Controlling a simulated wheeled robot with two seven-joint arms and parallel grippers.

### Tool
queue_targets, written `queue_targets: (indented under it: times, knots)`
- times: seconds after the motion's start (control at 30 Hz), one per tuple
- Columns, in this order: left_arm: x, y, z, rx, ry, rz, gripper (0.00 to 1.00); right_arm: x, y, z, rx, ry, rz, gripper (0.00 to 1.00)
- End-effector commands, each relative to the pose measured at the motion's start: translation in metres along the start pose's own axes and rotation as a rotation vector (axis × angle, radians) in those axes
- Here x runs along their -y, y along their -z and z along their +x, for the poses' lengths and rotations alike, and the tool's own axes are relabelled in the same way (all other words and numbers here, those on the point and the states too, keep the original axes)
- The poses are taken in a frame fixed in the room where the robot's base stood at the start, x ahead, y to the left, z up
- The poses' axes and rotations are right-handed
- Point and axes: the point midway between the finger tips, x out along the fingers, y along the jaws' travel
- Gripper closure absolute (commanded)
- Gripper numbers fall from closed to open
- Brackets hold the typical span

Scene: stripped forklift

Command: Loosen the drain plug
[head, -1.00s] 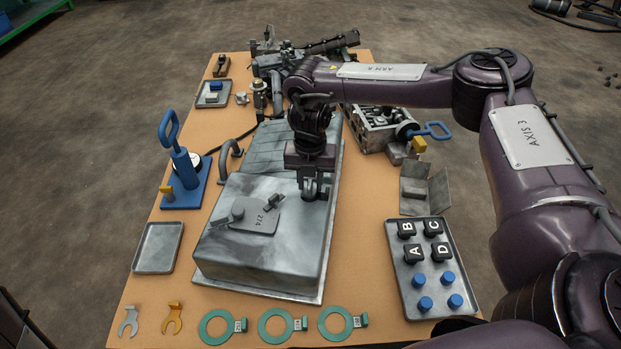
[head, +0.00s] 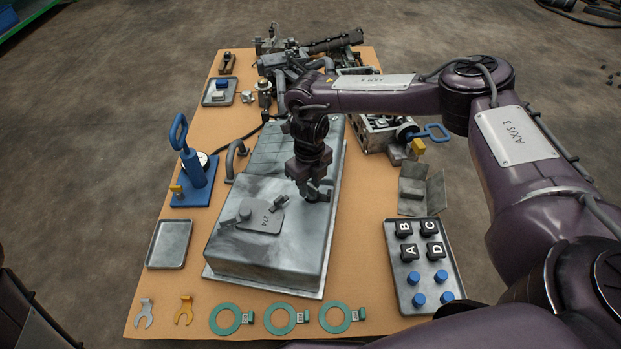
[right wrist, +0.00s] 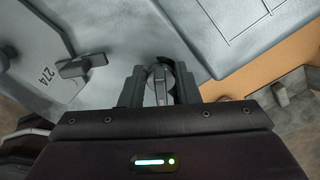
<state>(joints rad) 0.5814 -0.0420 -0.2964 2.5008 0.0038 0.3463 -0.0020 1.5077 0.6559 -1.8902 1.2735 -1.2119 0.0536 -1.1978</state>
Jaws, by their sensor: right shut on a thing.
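My right gripper (head: 318,195) is at the right side of the grey metal tank (head: 262,258), pointing down at its top near the edge. In the right wrist view its two fingers (right wrist: 159,88) are shut on a round metal plug with a raised bar (right wrist: 158,72), which looks like the drain plug. The fingers hide part of the plug, so I cannot tell how far it is seated. A plate marked 274 (head: 262,220) with small clamp-like fittings lies on the tank top, left of the gripper. My left gripper is not in view.
A blue hand pump (head: 192,175) and an empty tray (head: 169,245) stand left of the tank. A tray with lettered black blocks and blue caps (head: 452,262) is at the right. Green rings (head: 280,320) and two fork-shaped tools lie along the front edge.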

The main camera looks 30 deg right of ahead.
Motion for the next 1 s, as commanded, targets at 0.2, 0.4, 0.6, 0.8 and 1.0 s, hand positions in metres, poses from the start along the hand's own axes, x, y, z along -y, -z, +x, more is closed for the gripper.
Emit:
queue_targets:
  times: [0.2,0.4,0.6,0.8,1.0]
  knots:
    - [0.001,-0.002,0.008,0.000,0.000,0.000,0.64,-0.002,0.002,0.000,-0.007,0.000,-0.189,0.95]
    - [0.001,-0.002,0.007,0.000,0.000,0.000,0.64,-0.002,0.002,0.001,-0.007,0.000,-0.197,0.95]
    - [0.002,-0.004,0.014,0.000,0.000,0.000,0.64,-0.003,0.003,-0.002,-0.008,0.000,-0.314,0.95]
    - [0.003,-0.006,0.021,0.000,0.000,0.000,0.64,-0.006,0.004,-0.001,-0.007,-0.001,-0.580,0.95]
    - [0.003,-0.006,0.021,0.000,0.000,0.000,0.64,-0.006,0.004,0.000,-0.007,-0.001,-0.651,0.95]
